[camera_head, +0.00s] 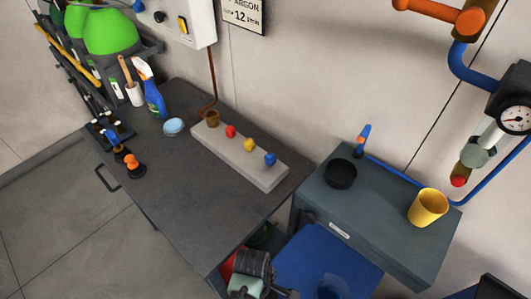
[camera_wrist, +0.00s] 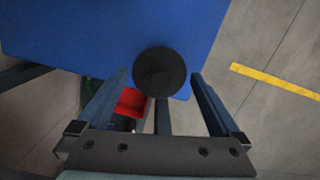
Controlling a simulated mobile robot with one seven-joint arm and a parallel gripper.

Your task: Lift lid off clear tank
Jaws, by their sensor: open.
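In the wrist view my gripper (camera_wrist: 160,85) is open, its two fingers spread wide with nothing held between them. A dark round disc (camera_wrist: 160,72) with a smaller round centre lies just past the fingertips, over the edge of a blue surface. It looks like a lid seen from above; I cannot tell what it rests on.
A grey cabinet (camera_head: 400,235) beside the blue top bears a black bowl (camera_head: 341,174) and a yellow cup (camera_head: 428,207). A dark bench (camera_head: 190,180) holds a block with coloured knobs (camera_head: 240,152) and a spray bottle (camera_head: 149,90). A red object (camera_wrist: 131,102) shows below.

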